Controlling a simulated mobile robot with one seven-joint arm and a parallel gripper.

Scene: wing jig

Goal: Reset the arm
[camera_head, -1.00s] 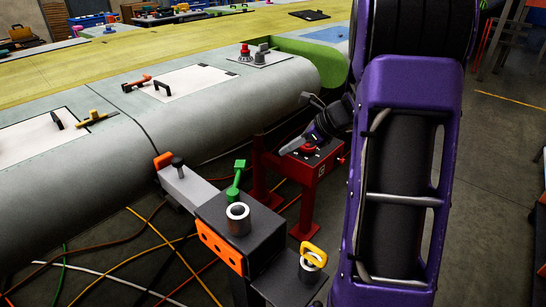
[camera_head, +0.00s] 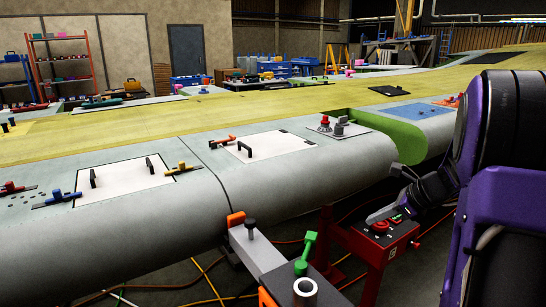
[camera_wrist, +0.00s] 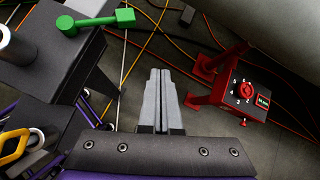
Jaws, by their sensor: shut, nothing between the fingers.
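My arm is purple and black at the right of the head view. My gripper (camera_wrist: 161,74) shows in the wrist view with its two grey fingers pressed together and nothing between them. In the head view the fingers are hard to make out, near the red stand. The red stand (camera_head: 369,250) carries a box with a red dial (camera_head: 380,227). The dial (camera_wrist: 245,89) also shows in the wrist view, right of the fingers and apart from them, with numbers around it and a small lit display.
A dark fixture with a green handle (camera_wrist: 95,21) and a yellow handle (camera_wrist: 14,147) stands at the left in the wrist view. The grey wing (camera_head: 290,175) spans the head view, bearing white panels and tools. Cables (camera_wrist: 157,40) cross the floor.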

